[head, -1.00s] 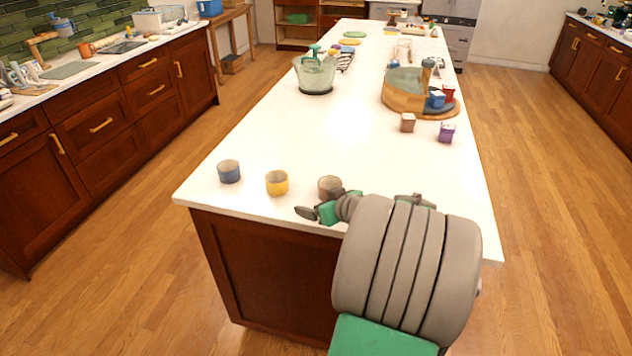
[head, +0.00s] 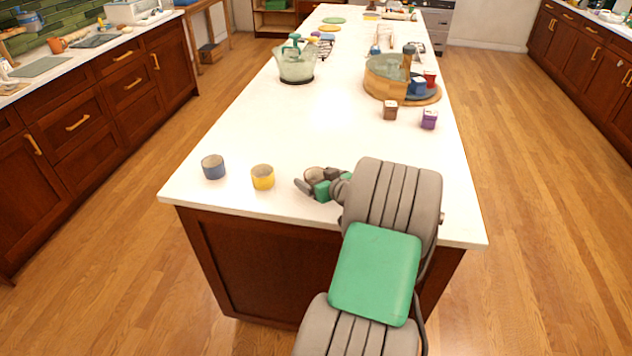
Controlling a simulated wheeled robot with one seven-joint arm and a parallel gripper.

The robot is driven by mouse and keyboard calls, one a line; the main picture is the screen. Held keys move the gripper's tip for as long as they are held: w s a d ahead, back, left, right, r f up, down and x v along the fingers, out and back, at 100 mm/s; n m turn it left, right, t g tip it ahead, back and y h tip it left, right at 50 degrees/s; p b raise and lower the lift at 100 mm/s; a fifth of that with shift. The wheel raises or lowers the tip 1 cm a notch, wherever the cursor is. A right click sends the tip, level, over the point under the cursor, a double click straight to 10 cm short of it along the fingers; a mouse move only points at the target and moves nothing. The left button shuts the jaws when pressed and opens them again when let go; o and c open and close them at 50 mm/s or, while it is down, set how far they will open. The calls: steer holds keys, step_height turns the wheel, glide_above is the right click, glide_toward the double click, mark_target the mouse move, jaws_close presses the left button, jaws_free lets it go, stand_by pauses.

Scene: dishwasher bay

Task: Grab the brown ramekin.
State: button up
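The brown ramekin (head: 313,173) stands near the front edge of the white island top, partly hidden behind my gripper. My gripper (head: 303,184) is low over the counter, reaching in from the right, with one dark finger in front of the ramekin. The other finger is not clearly visible, so I cannot tell whether the gripper is open or touches the ramekin.
A yellow ramekin (head: 263,177) and a blue ramekin (head: 213,167) stand to the left. The counter's middle is clear.

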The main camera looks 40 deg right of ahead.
steer(key=c, duration=1.5)
